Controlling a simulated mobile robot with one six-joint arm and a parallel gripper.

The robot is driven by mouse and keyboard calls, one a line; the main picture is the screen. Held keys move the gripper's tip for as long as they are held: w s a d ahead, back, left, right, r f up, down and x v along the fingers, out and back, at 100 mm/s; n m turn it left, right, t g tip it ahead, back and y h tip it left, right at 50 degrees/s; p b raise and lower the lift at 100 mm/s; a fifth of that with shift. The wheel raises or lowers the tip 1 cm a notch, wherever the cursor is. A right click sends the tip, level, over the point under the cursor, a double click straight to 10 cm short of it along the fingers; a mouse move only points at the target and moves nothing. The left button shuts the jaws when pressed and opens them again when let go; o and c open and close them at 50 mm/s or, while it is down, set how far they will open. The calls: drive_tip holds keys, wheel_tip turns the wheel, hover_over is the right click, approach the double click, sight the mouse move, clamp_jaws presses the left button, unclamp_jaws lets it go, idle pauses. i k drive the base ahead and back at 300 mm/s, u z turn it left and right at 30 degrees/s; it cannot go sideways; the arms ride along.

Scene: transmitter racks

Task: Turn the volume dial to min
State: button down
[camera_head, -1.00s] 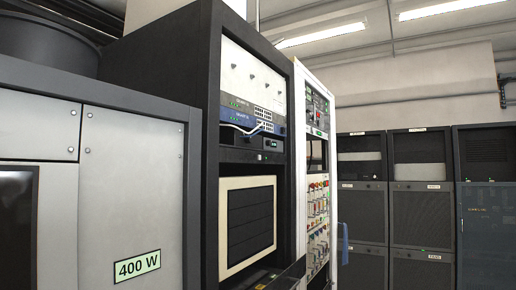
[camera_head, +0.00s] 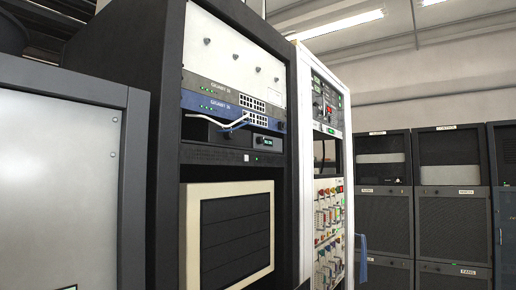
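A tall black rack (camera_head: 166,160) stands left of centre and holds several stacked units. Under a white panel (camera_head: 232,67) with small dark knobs are a grey unit (camera_head: 212,88) and a blue unit (camera_head: 205,103). Below them is a dark unit (camera_head: 209,131) with a small green display (camera_head: 264,141). A white cable (camera_head: 212,119) droops across its front. I cannot tell which control is the volume dial; no readable label marks one. My gripper is not in view.
A grey cabinet (camera_head: 58,190) stands close at the left. A cream-framed dark panel (camera_head: 237,235) fills the lower rack. A white rack (camera_head: 318,165) with many coloured controls adjoins at the right. Dark cabinets (camera_head: 450,235) line the back wall, with apparent open room before them.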

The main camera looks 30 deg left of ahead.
sight(260, 140)
drive_tip(key=i, duration=3.7)
drive_tip(key=z, duration=2)
drive_tip(key=k, duration=0.1)
drive_tip(key=u, duration=3.5)
